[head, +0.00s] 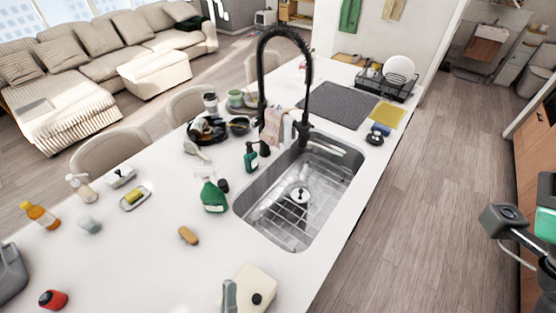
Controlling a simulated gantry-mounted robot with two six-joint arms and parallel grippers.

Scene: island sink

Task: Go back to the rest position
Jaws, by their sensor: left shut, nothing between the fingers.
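My right gripper is not identifiable in the head view.
A sink (265,214) with a black faucet (260,80) is in the middle. A green spray bottle (214,196), brown sponge (188,235), red-capped item (53,299) and orange bottle (38,214) stand or lie left of it. A dish rack (388,82) is at the back.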

